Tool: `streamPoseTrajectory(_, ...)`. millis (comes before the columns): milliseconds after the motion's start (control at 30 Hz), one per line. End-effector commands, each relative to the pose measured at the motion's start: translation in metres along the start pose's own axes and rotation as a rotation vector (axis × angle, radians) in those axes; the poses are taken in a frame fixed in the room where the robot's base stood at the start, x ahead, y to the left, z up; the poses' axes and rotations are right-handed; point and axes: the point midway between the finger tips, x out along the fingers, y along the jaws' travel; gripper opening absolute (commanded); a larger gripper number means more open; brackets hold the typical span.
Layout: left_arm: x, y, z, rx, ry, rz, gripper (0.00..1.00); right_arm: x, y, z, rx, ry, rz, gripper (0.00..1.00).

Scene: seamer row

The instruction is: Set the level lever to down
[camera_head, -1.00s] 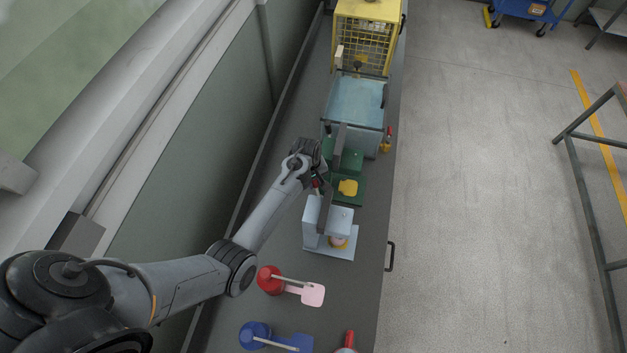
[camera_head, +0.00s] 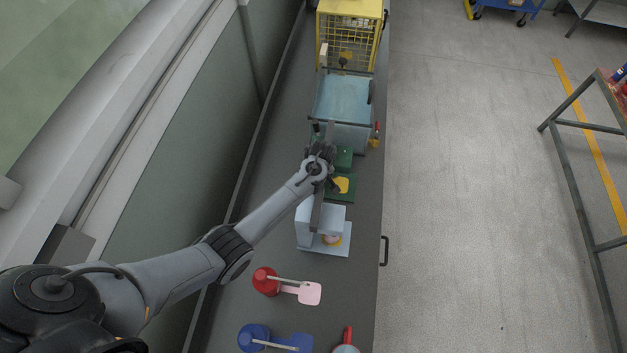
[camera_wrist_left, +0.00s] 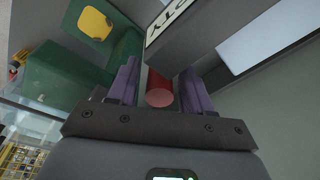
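My left gripper (camera_head: 322,152) is over the bench, beside the green machine (camera_head: 345,190) and just beyond the pale blue-grey machine (camera_head: 306,228). In the left wrist view the two purple fingers (camera_wrist_left: 160,88) stand apart. A red cylindrical handle (camera_wrist_left: 159,92) lies between them, end toward the camera, with small gaps visible on both sides. It looks like a lever's grip, but its base is hidden, so I cannot tell its setting. A dark grey bar (camera_wrist_left: 205,30) with a partly visible label ending in "TY" is close by the fingers. My right gripper is out of view.
A light blue machine (camera_head: 340,98) and a yellow cage (camera_head: 350,35) stand farther along the bench. A red tool (camera_head: 265,281) and a blue one (camera_head: 254,337) are at the near end. The floor to the right is clear up to a metal-framed table (camera_head: 583,118).

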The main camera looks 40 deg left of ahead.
Motion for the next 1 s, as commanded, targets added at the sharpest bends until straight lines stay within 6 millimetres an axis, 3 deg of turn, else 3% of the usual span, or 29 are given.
streamPoseTrajectory(467, -0.009, 0.000, -0.001, 0.001, 0.002, 0.001, 0.53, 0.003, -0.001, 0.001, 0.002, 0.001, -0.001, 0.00)
streamPoseTrajectory(1000, -0.092, 0.000, -0.001, 0.000, 0.002, 0.002, 0.53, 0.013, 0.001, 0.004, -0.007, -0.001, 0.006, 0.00)
